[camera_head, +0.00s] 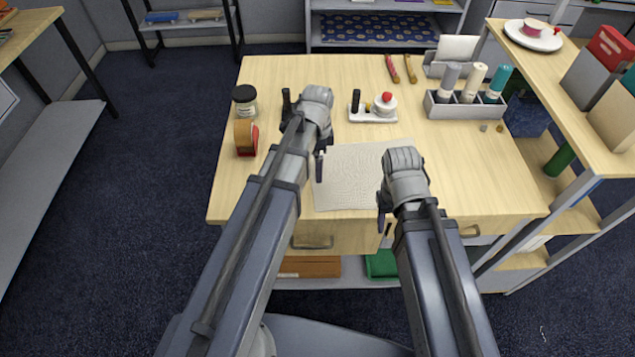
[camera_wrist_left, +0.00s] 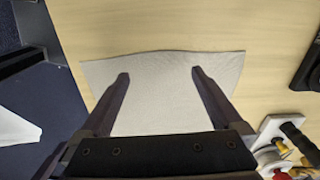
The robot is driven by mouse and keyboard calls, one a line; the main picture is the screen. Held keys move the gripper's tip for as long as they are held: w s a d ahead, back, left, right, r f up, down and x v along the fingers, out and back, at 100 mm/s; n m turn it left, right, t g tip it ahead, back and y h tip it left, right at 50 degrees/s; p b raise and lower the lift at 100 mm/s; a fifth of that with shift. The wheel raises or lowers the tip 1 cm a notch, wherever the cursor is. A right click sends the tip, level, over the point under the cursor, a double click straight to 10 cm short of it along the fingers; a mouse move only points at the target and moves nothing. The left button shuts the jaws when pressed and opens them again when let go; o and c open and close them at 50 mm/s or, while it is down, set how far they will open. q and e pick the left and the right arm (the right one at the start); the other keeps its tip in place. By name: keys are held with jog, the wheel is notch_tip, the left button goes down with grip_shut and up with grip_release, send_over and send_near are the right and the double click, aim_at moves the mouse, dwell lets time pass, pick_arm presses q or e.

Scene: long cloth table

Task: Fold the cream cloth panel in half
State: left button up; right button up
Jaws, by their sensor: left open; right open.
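The cream cloth panel (camera_head: 350,172) lies flat and unfolded on the wooden table near its front edge; its far edge looks slightly wavy. It also shows in the left wrist view (camera_wrist_left: 165,105), partly hidden by the gripper body. My left gripper (camera_wrist_left: 160,76) is open and empty, with both fingers over the cloth. In the head view the left gripper (camera_head: 312,150) is at the cloth's left side. My right gripper (camera_head: 384,205) is open by the cloth's right front edge; its fingertips are partly hidden. I cannot tell whether either gripper touches the cloth.
A white tray with a red-topped piece (camera_head: 372,112) stands behind the cloth. A jar (camera_head: 245,101) and a wood-and-red object (camera_head: 246,137) stand left. A grey holder with bottles (camera_head: 464,106) stands at the back right. The table right of the cloth is clear.

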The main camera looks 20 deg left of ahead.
pick_arm(q)
jog(key=shift+f+b, duration=1)
jog(key=shift+f, duration=0.55)
pick_arm(e)
notch_tip(320, 180, down, 3)
pick_arm(q)
jog(key=shift+c, duration=0.5)
